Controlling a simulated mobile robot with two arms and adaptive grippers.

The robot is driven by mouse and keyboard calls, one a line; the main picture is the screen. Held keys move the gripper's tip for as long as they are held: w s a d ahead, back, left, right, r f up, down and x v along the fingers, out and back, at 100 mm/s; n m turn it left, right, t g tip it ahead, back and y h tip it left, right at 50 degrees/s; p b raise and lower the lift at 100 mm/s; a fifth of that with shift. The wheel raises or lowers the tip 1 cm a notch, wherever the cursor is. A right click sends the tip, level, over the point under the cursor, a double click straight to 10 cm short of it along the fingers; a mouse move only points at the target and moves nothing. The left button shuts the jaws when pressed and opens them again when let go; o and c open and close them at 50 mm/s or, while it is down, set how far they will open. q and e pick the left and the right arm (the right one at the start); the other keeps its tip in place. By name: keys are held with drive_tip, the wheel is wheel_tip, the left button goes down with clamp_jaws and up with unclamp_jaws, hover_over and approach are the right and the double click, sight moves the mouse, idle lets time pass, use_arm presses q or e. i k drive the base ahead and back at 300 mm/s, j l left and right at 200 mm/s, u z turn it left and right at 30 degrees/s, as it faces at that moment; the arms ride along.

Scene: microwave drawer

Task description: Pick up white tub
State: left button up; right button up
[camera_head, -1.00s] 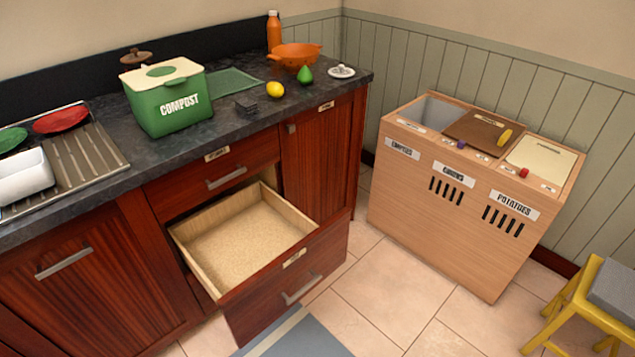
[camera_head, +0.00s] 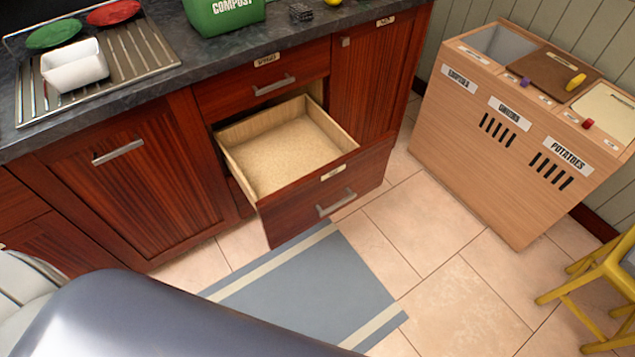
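A white tub (camera_head: 75,66), rectangular and open at the top, sits on the ribbed metal drainer (camera_head: 134,56) at the upper left. A green plate (camera_head: 53,34) and a red plate (camera_head: 113,13) lie behind it on the drainer. Neither of my grippers is in view. A large dark rounded part, likely of my own arm, fills the lower left of the picture, well apart from the tub.
An empty drawer (camera_head: 288,153) stands pulled out below the counter. A green compost box (camera_head: 222,14) and a small dark rack (camera_head: 301,13) stand on the counter. A wooden bin unit (camera_head: 505,150) and a yellow stool (camera_head: 590,275) are at the right. A blue-grey mat (camera_head: 310,285) lies on the floor.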

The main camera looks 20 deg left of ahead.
sight(66, 69)
drive_tip(key=u, duration=1.85)
